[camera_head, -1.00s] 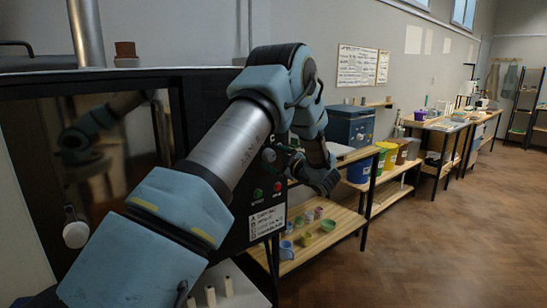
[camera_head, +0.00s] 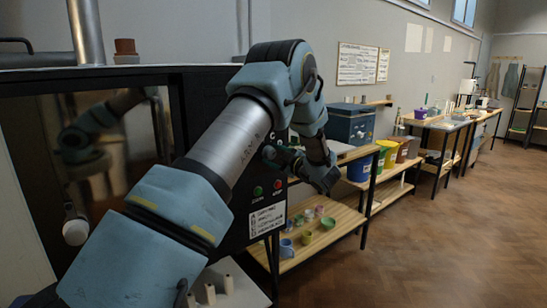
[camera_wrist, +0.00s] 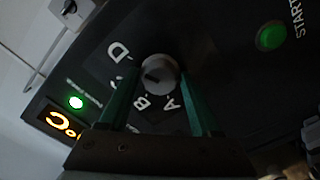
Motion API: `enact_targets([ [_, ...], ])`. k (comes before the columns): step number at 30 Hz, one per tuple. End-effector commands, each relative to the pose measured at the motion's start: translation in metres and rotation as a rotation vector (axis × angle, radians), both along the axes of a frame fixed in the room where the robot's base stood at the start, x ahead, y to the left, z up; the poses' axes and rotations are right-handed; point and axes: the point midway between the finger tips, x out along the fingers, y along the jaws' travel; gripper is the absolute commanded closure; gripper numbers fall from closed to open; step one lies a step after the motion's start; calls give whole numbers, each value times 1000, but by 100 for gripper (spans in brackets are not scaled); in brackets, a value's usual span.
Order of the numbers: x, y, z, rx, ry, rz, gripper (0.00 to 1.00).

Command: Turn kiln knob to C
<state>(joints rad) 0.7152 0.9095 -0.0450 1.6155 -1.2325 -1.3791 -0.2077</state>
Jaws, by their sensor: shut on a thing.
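The round grey kiln knob (camera_wrist: 160,74) is on the dark control panel (camera_wrist: 225,75) in the wrist view. White letters D, C, B and A stand around it. The C is partly hidden by a finger, and B and A show between the fingers. A dark mark on the knob's face lies on its left side, roughly toward C and B; its exact aim is hard to tell. My gripper (camera_wrist: 160,80) has its two green fingers on either side of the knob, shut on it. In the head view my arm hides most of the knob area.
The kiln (camera_head: 210,85) has a glassy front at left. A wooden shelf (camera_head: 335,222) with small pots stands right of it. The floor (camera_head: 440,235) at right is clear.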

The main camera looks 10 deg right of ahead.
Motion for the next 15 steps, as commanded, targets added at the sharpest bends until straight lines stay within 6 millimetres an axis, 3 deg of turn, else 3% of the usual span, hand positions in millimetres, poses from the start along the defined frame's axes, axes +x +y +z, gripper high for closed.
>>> enact_targets([
  [15, -1, 0, -11, -281, -134, 1, 91],
])
